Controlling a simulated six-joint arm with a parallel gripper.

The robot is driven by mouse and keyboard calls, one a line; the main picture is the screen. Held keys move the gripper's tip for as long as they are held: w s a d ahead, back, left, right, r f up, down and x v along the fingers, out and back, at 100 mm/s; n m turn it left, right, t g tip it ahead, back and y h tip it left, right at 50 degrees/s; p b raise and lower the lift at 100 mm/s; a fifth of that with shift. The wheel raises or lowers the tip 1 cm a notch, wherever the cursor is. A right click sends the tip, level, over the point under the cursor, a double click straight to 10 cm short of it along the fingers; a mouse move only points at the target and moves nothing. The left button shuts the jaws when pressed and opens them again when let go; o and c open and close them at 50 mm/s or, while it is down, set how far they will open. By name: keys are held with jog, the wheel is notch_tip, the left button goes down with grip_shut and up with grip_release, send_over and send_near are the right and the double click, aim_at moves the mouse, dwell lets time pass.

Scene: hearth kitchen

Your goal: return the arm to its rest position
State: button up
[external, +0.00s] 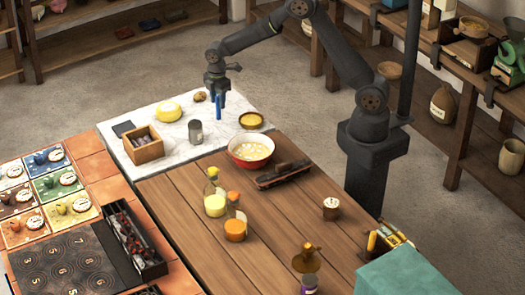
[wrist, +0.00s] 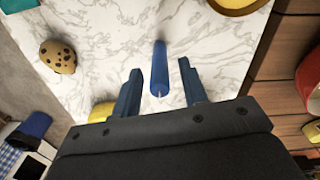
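My gripper (external: 217,96) hangs over the white marble slab (external: 178,117) at the far end of the table, with my arm stretched out to the left from its base. In the wrist view, its two fingers (wrist: 159,67) are apart. A slim blue candle (wrist: 158,55) with a pale wick shows between them, with a visible gap on each side. In the external view, the blue candle (external: 218,108) is upright just below the gripper. I cannot tell how far the fingertips are above the slab. Nothing appears held.
Near the gripper are a grey metal cup (external: 195,132), a yellow round thing (external: 167,111), a brown spotted cookie (wrist: 58,56) and a yellow dish (external: 251,121). A red-rimmed bowl (external: 251,162) and bottles (external: 215,205) stand closer. Shelves (external: 430,75) line the right.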

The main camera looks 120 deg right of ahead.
notch_tip(320, 180, up, 4)
jog(key=shift+r, duration=0.1)
jog(key=s+d+r, duration=0.3)
jog(key=s+r, duration=0.4)
jog(key=s, duration=0.4)
jog(key=w+a+n, duration=0.5)
jog(key=w+a, duration=1.1)
jog(key=w, duration=0.2)
jog(key=w+a+n, duration=0.2)
jog(key=w+a, duration=0.3)
jog(key=a, duration=0.7)
jog(key=w+a+n, duration=0.2)
jog(key=w+a, duration=0.2)
jog(key=a, duration=0.8)
jog(key=shift+w+a+r, duration=0.15)
jog(key=shift+w+r, duration=0.15)
jog(key=shift+w, duration=0.1)
